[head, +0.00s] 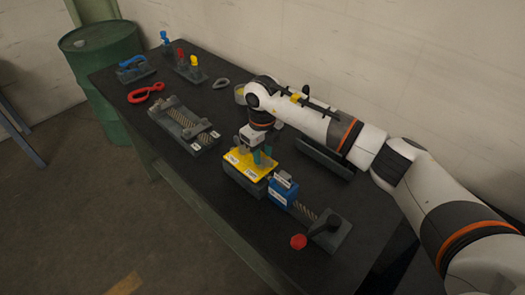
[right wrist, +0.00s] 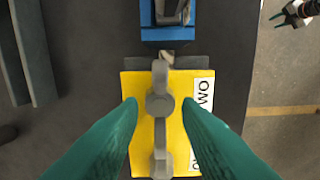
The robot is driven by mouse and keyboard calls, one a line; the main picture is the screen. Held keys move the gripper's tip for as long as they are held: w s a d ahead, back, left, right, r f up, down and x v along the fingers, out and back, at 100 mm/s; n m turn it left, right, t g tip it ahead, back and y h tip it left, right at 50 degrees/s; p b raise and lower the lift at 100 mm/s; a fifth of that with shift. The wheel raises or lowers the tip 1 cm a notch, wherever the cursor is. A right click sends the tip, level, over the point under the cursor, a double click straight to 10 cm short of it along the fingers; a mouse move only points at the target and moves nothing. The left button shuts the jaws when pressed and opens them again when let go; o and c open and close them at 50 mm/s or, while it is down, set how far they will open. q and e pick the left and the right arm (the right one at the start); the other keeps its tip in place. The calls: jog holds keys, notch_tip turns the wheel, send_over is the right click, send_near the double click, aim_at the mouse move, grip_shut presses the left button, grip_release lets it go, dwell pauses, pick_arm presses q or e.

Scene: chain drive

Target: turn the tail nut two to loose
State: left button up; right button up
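A yellow block (head: 238,170) with white labels sits on a dark base at the middle of the bench. In the right wrist view its yellow top (right wrist: 139,84) carries a grey bar-shaped piece with a round hub (right wrist: 160,104), possibly the tail nut. I cannot read which nut is number two. My right gripper (head: 262,158) is over the block; its green fingers (right wrist: 160,102) are open, one on each side of the grey hub with gaps between. What seems to be my left gripper (right wrist: 294,12) shows small at the top right corner, beyond the bench edge; its opening is unclear.
A blue clamp block (head: 284,190) on a screw rail with a black handle (head: 326,224) is close by; a red disc (head: 298,241) lies beside it. A grey screw fixture (head: 184,126), red hook (head: 145,93) and tool holders (head: 190,72) are farther left.

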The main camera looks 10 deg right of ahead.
jog(key=shift+f, duration=0.85)
jog(key=shift+c, duration=0.5)
jog(key=c, duration=0.5)
jog(key=n+b, duration=0.2)
jog(key=b, duration=0.1)
jog(key=shift+f, duration=0.15)
jog(key=shift+n, duration=0.4)
jog(key=shift+c, duration=0.2)
jog(key=shift+r, duration=0.25)
jog(key=o, duration=0.6)
